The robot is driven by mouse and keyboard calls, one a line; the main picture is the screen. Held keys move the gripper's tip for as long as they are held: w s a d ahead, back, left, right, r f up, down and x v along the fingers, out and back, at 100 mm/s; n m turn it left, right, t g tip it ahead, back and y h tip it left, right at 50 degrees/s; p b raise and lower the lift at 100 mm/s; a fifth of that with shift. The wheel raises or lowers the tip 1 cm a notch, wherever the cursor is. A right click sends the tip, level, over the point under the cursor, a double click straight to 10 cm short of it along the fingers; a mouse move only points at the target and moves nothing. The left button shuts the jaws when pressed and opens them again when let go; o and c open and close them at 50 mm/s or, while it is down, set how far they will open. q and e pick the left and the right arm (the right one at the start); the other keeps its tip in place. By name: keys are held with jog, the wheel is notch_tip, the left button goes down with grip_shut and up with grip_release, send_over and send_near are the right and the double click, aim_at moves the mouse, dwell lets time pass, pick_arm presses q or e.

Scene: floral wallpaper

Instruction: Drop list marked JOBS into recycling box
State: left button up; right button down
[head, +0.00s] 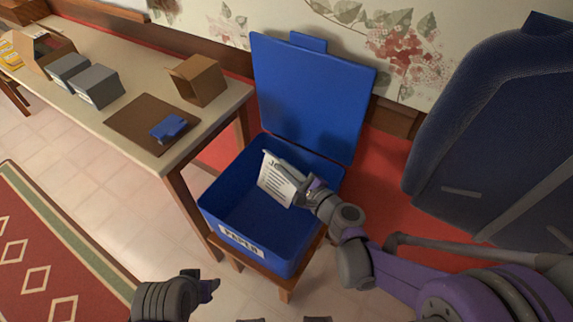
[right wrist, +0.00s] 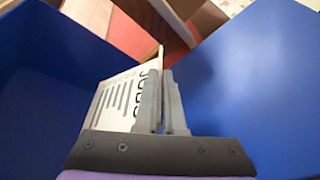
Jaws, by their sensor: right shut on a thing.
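The list marked JOBS (head: 275,182) is a white sheet with dark lines of print. My right gripper (head: 303,190) is shut on its edge and holds it over the opening of the blue recycling box (head: 222,213). In the right wrist view, the list (right wrist: 117,100) stands between the fingers of my right gripper (right wrist: 165,85), with the word JOBS readable. The box is labelled PAPER, and its lid (head: 312,95) stands open against the wall. My left gripper (head: 208,288) is at the bottom of the head view with nothing visible in it; its jaws are unclear.
The box stands on a small wooden stand (head: 287,283). A table (head: 232,100) to its left bears a brown mat (head: 135,113) with a blue object, grey boxes (head: 98,86) and a cardboard box (head: 197,80). A dark blue chair (head: 490,120) stands at the right.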

aim_at(287, 191)
notch_tip(287, 191, down, 3)
jog(key=shift+f+b, duration=0.2)
jog(key=shift+b, duration=0.75)
pick_arm(q)
jog(key=x, duration=0.3)
jog(key=shift+s, duration=0.3)
pick_arm(e)
jog(key=c, duration=0.9)
grip_release()
jog(key=shift+c, duration=0.2)
pick_arm(q)
jog(key=shift+p+v, duration=0.7)
jog(key=shift+v, duration=0.1)
pick_arm(e)
jog(key=v, duration=1)
jog(key=shift+s+d, duration=0.2)
jog(key=shift+s, duration=0.1)
